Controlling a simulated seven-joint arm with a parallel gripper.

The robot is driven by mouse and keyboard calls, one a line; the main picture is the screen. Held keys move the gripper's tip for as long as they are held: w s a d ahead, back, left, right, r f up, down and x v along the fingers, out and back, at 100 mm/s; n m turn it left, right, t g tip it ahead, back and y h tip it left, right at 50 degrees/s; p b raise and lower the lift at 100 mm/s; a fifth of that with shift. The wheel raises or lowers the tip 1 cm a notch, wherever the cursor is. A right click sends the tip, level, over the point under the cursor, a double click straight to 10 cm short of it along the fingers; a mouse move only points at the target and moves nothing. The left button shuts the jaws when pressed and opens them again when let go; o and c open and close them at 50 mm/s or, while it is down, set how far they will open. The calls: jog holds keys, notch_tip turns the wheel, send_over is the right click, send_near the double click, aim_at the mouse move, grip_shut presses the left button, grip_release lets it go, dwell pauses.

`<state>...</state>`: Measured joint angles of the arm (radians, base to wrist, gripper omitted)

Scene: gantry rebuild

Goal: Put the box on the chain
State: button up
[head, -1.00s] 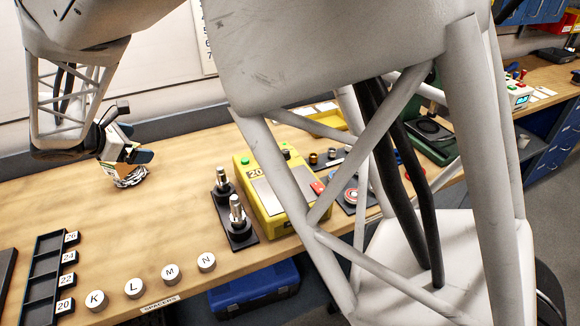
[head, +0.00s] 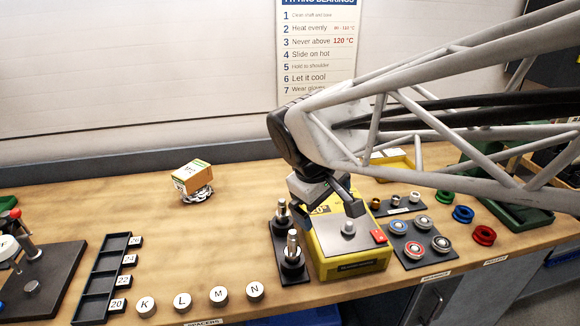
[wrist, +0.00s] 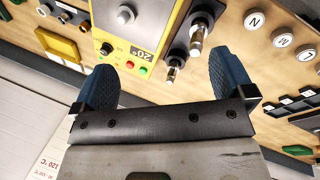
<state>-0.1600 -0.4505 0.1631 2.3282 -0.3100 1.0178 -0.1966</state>
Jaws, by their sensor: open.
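The box (head: 190,177) is small and tan, with green and white print. It rests on the coiled silver chain (head: 203,194), slightly tilted, at the left-middle of the wooden bench. Most of the chain is hidden under the box; links show along its lower edge. My gripper (head: 334,200) is well to the right of the box, above the yellow heater. In the wrist view my gripper (wrist: 155,45) has its two blue finger pads wide apart, with nothing between them. The box and chain do not show in the wrist view.
The yellow heater (head: 355,262) and a black stand with metal posts (head: 291,265) are below my gripper. Lettered spacers (head: 182,300) and a black slotted rack (head: 98,285) are at the front. Bearings (head: 418,250) lie at right. Bench around the box is clear.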

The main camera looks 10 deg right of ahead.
jog(key=s+d+f+m+t+y, duration=0.1)
jog(key=s+d+m+y, duration=0.1)
jog(key=s+m, duration=0.4)
jog(key=shift+s+f+y, duration=0.4)
jog(key=shift+s, duration=2)
jog(key=shift+d, duration=0.1)
